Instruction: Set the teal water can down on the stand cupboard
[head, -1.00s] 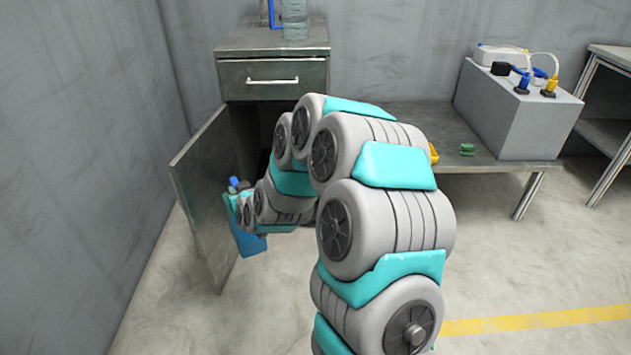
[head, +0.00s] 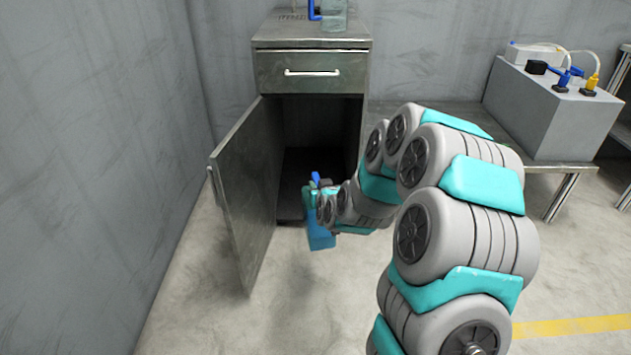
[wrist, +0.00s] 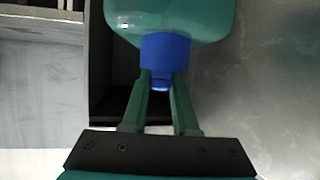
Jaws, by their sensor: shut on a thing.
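The teal water can (wrist: 170,18) has a blue neck (wrist: 165,52), and my gripper (wrist: 160,82) is shut on that neck in the wrist view. In the head view the can (head: 320,237) looks bluer and hangs below my gripper, in front of the cupboard's lower opening. My arm hides part of it. The stand cupboard (head: 268,72) is grey metal with a closed drawer (head: 311,73) on top. Its lower door (head: 245,195) stands open to the left, showing a dark, empty-looking inside. The can is apart from the cupboard's top and well below it.
On the cupboard's top stand a clear greenish container (head: 334,16) and a blue item (head: 314,10), both cut by the frame. A low bench at right bears a grey box (head: 553,110) with cables and plugs. Grey walls close in left and behind.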

